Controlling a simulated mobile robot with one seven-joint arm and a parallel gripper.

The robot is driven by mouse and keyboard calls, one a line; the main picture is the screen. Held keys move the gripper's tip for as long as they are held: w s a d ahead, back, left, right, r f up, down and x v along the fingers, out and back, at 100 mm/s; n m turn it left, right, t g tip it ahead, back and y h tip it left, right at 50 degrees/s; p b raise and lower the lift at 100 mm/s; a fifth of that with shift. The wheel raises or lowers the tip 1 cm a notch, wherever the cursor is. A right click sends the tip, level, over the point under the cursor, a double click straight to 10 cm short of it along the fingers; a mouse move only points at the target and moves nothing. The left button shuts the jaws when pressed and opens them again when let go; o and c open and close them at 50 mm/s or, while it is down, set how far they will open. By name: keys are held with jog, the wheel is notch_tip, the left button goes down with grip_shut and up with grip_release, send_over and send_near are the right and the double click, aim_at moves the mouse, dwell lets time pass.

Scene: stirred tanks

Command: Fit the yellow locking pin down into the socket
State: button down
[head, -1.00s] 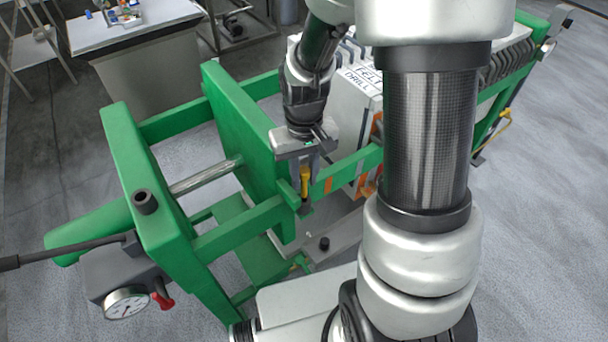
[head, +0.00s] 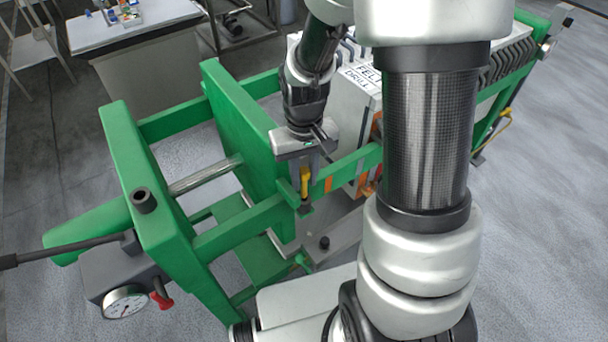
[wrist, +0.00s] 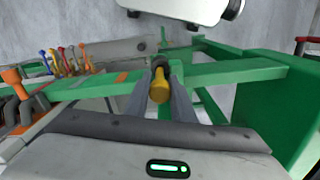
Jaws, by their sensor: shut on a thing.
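The yellow locking pin (head: 304,182) is upright at the green side rail, held between the fingers of my gripper (head: 306,172). In the wrist view the pin's yellow head (wrist: 159,86) sits between the two grey fingers (wrist: 160,98), which are shut on it. A dark round part (wrist: 160,64) shows just beyond the yellow head. The socket seems to be at the small green bracket (head: 304,209) on the rail, below the pin. Its mouth is hidden, and I cannot tell how deep the pin's lower end sits.
A pressure gauge (head: 125,302) is at lower left. White plates (head: 352,110) stand behind the rail. Several coloured knobs (wrist: 68,60) line the wrist view's left. A table (head: 135,32) stands far back.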

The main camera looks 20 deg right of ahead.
jog(key=shift+f+b, duration=0.5)
jog(key=shift+f, duration=0.2)
jog(key=shift+r, duration=0.15)
jog(key=shift+r+p, duration=0.6)
jog(key=shift+f+b, duration=0.7)
jog(key=shift+f, duration=0.15)
dwell(1.0)
jog(key=c, duration=1.4)
grip_release()
jog(key=shift+r, duration=0.1)
jog(key=shift+c, duration=0.2)
jog(key=shift+r, duration=0.1)
notch_tip(320, 180, up, 17)
jog(key=p, duration=0.2)
